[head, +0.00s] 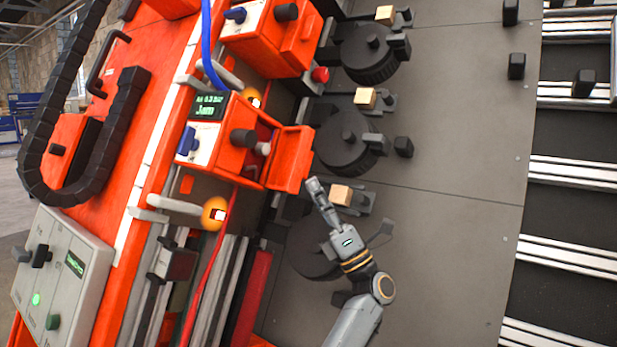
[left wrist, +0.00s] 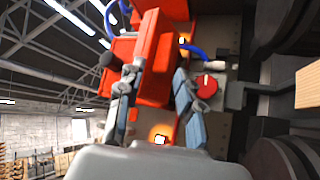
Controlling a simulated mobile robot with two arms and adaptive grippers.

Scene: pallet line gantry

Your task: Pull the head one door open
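I cannot read which head is number one. My left gripper (head: 317,188) is just beside the door's lower outer edge. In the left wrist view the fingers of my left gripper (left wrist: 156,82) are spread apart, with the orange door panel (left wrist: 157,42) between and beyond them. I cannot tell whether a finger touches it. My right gripper is not in view.
Another orange head (head: 262,38) is above. Black round units (head: 347,143) and small wooden blocks (head: 366,97) line the grey plate (head: 450,150). A grey control box (head: 60,280) with a green light is at lower left. The plate right of my arm is mostly clear.

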